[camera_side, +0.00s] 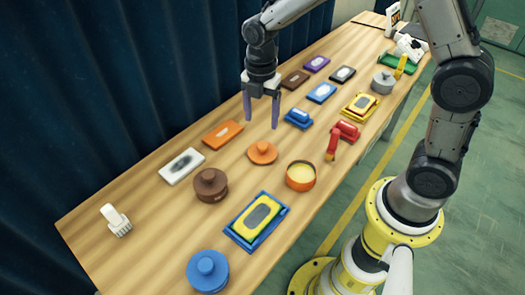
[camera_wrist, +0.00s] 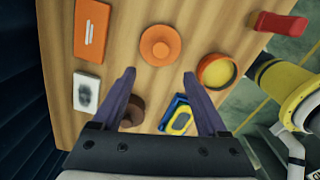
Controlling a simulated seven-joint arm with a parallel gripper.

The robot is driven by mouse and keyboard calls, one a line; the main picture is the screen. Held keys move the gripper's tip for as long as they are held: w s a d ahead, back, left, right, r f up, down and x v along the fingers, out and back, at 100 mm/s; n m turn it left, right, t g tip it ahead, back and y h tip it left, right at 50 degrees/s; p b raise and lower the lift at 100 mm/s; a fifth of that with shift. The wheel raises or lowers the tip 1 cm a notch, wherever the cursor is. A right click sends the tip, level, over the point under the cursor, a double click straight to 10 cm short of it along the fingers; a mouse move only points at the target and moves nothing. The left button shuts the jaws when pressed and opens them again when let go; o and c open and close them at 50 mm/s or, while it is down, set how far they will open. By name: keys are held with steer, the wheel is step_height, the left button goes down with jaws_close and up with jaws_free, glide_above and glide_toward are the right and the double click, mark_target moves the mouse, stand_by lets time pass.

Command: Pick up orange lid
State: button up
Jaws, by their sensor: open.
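The orange lid (camera_side: 262,152) is a round disc with a raised knob and lies flat on the wooden table. In the wrist view the orange lid (camera_wrist: 160,45) is at the top middle, beyond my fingertips and roughly centred between them. My gripper (camera_side: 261,124) is open and empty, pointing down above the table near the lid. Its two purple-grey fingers also show spread apart in the wrist view, where my gripper (camera_wrist: 159,73) has nothing between its tips. In the side view the fingers appear just behind the lid. I cannot tell the exact height above it.
An orange pot with yellow contents (camera_side: 301,175) stands right of the lid. A red handled tool (camera_side: 342,137) and a blue block (camera_side: 298,119) are nearby. Bare wood surrounds the lid.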

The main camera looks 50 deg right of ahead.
glide_above(262, 145)
steer(key=f, duration=0.4)
steer(key=shift+s+a+f, duration=0.1)
steer(key=shift+a+f, duration=0.15)
steer(key=shift+d+f, duration=0.15)
steer(key=shift+f, duration=1.2)
steer(key=shift+d+f, duration=0.15)
steer(key=shift+f, duration=1.2)
steer(key=shift+c, duration=0.2)
jaws_close()
